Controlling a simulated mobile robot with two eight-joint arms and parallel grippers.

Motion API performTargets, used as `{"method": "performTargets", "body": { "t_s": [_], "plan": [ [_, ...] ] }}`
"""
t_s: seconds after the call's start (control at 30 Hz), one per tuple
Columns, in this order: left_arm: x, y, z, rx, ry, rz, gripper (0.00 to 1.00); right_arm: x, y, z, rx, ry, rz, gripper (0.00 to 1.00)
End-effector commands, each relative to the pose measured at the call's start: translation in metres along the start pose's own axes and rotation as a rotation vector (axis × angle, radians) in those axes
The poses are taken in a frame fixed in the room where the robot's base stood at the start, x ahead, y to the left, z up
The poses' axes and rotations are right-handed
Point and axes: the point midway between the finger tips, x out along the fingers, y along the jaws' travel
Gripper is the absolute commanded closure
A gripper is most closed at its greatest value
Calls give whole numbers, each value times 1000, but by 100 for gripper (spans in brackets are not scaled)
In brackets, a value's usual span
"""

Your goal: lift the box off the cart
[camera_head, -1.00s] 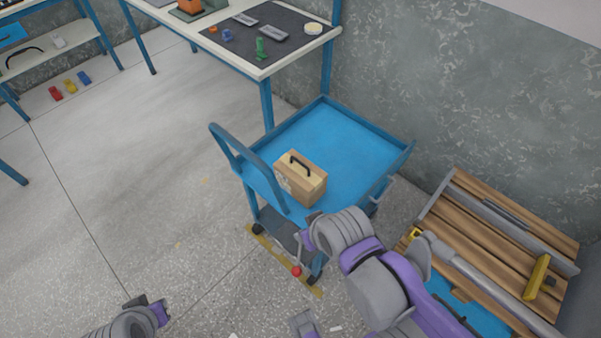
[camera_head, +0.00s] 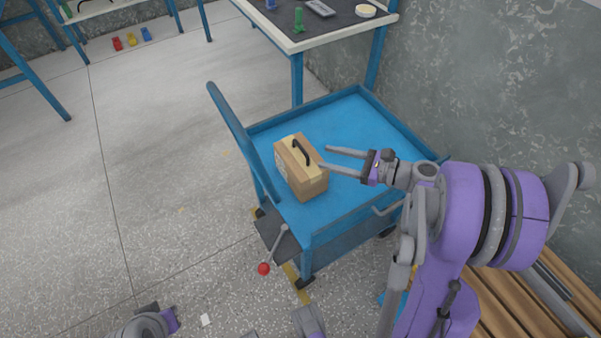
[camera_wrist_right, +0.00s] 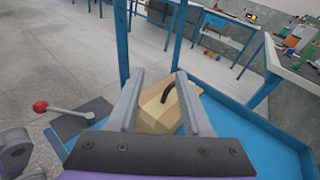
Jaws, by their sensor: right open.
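A tan cardboard box (camera_head: 299,172) with a black handle on top stands on the blue cart (camera_head: 357,122), near its handle-bar side. In the right wrist view the box (camera_wrist_right: 156,118) shows between and beyond the fingers. My right gripper (camera_head: 326,158) is open, with its two fingers pointing left at the box. One fingertip is close to the box's right side; I cannot tell whether it touches. The right gripper also shows in the wrist view (camera_wrist_right: 157,78), with the black handle between its fingers. My left arm shows at the bottom left, but its fingers cannot be made out.
The cart's upright handle bar (camera_head: 234,130) stands left of the box. A lever with a red knob (camera_head: 264,268) is at the cart's lower front. A workbench (camera_head: 300,40) stands behind, the wall is at right, and a wooden pallet (camera_head: 500,305) lies lower right.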

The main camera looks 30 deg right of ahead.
Motion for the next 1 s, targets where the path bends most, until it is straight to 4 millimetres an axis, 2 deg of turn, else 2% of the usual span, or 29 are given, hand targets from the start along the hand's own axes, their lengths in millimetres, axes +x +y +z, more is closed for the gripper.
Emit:
{"method": "performTargets", "body": {
  "t_s": [0.03,0.1,0.27,0.6,0.7,1.0],
  "plan": [
    [7,0,3,0,-3,0,100,-9,-10,-8,48,-45,-24,50],
    [10,0,4,0,-4,0,100,-18,-17,-9,96,-95,-41,50],
    [16,0,7,0,-6,0,100,-24,-22,-20,138,-140,-51,50],
    [39,0,16,0,-14,0,100,-13,-12,-89,137,-139,-51,50],
    [37,0,15,0,-14,0,100,1,-12,-84,136,-139,-47,50],
    [37,0,15,0,-14,0,100,27,-14,-80,135,-139,-48,50]
  ]
}}
